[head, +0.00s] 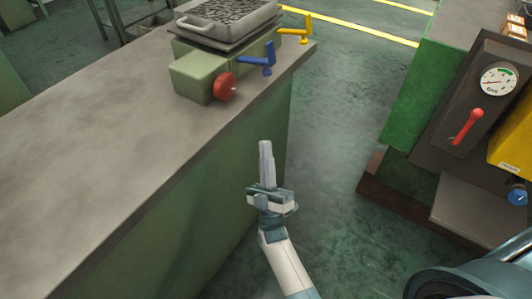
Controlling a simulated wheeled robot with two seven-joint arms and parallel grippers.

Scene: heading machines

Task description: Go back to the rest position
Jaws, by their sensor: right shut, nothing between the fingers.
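My right gripper (266,152) is near the middle of the head view, with its fingers together and pointing up in the picture. Nothing shows between the fingers. Its arm comes in from the bottom edge. The gripper appears over the floor and the front side of the workbench, apart from the things on the bench. My left gripper is outside the view.
A grey-topped workbench (110,95) fills the left. On it are a green block with a red knob (225,87), a blue handle (268,60), a yellow handle (300,30) and a tray (190,22). A machine with a gauge (498,81) and red lever (466,127) stands right. Floor between is clear.

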